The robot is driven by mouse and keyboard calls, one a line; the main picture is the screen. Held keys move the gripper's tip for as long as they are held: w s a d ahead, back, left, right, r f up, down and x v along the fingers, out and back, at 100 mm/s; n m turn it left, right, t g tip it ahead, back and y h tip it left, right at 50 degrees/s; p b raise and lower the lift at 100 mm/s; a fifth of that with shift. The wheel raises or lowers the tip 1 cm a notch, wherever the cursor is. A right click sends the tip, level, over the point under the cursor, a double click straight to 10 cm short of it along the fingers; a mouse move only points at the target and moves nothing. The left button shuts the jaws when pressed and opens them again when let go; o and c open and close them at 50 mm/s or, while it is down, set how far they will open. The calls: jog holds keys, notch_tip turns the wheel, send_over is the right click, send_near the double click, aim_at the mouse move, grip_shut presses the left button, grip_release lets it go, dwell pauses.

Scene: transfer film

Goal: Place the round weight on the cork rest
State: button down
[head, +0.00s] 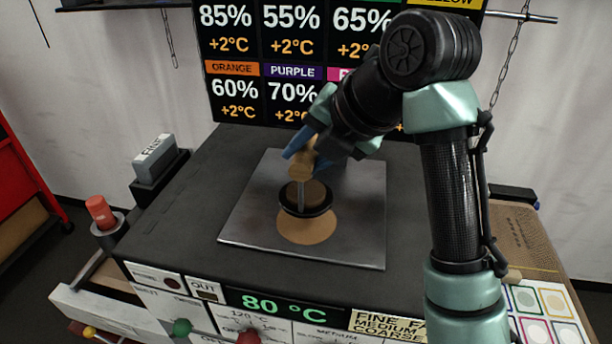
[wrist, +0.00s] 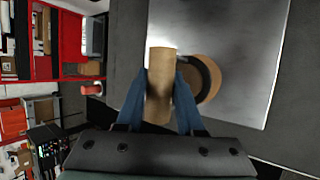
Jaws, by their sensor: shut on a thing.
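My gripper (head: 302,154) is shut on the tan, wood-like handle (wrist: 160,85) of the round weight. The weight (head: 304,208) has a dark round base with a brown top, and a thin metal rod links it to the handle. It is over a tan disc (head: 307,232) on the grey metal plate; I cannot tell if it touches the disc. In the wrist view the handle hides part of the base. A brown, speckled flat piece (head: 522,238) at the right, partly behind my arm, may be the cork rest; I cannot tell for sure.
The metal plate (head: 255,225) lies on a dark worktop. A display board (head: 290,75) stands behind. A grey block marked FINE (head: 154,155) and a red-topped cylinder (head: 99,212) stand at the left. A colour swatch card (head: 545,305) lies at the front right.

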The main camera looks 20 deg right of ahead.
aim_at(306, 189)
jog(key=shift+w+d+f, duration=0.1)
jog(key=shift+w+f, duration=0.15)
jog(key=shift+f, duration=0.25)
notch_tip(306, 189, down, 3)
jog(key=shift+s+r+p, duration=0.1)
jog(key=shift+s+p, duration=0.05)
jog(key=shift+p, duration=0.55)
jog(key=shift+f, duration=0.4)
jog(key=shift+f, duration=0.1)
jog(key=c, duration=1)
grip_release()
jog(key=shift+f, duration=0.15)
jog(key=o, duration=0.5)
